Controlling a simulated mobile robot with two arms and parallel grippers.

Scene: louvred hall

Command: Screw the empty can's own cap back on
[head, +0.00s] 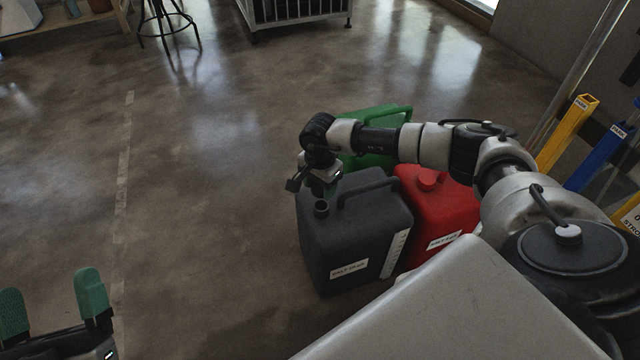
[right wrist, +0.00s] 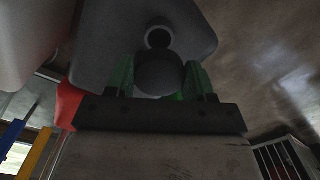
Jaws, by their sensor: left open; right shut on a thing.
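The black can (head: 352,240) stands upright on the floor, with a handle on top and a white label on its front. Its neck (head: 321,208) is open and bare; the dark round opening also shows in the right wrist view (right wrist: 158,37). My right gripper (head: 325,188) is just above and behind the neck. In the right wrist view its green fingers are shut on a dark round cap (right wrist: 160,74), which is apart from the opening in that picture. The cap is hard to make out in the head view. My left gripper (head: 52,305) is open and empty at the lower left.
A red can (head: 440,205) with its cap on stands right beside the black can. A green can (head: 378,150) stands behind, partly hidden by my right arm. Yellow (head: 567,132) and blue posts (head: 602,155) stand at the right. The floor to the left is clear.

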